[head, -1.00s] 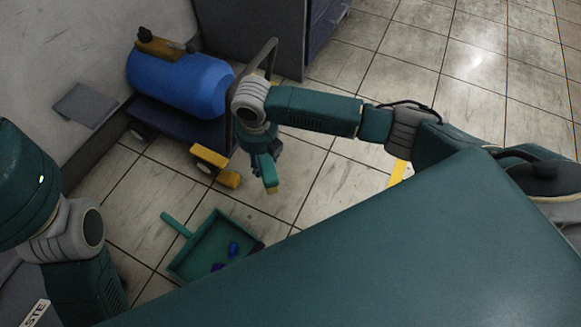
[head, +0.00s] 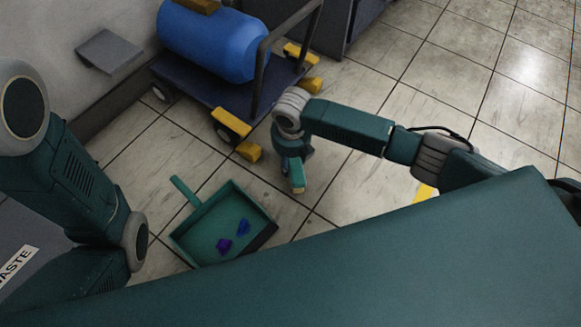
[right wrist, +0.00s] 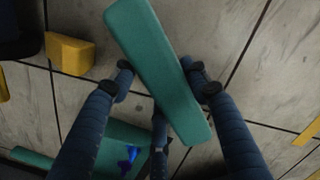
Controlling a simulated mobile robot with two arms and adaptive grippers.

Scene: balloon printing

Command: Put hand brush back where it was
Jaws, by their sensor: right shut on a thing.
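The hand brush (head: 296,175) is a green block with a pale end. It hangs from my right gripper (head: 292,158) above the floor, up and to the right of the green dustpan (head: 205,238). In the right wrist view my right gripper (right wrist: 163,88) is shut on the brush (right wrist: 155,60), its fingers around the middle; the brush lies slantwise across them. The dustpan, partly behind the fingers in that view (right wrist: 105,135), lies on the floor with small blue and purple scraps (head: 238,230) in it. My left arm is at the left; its gripper is out of frame.
A dark blue cart with yellow corner bumpers (head: 232,122) carries a blue tank (head: 213,42) beside the wall. A grey bin labelled as waste (head: 22,255) is at the lower left. Open tiled floor (head: 450,90) lies to the right.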

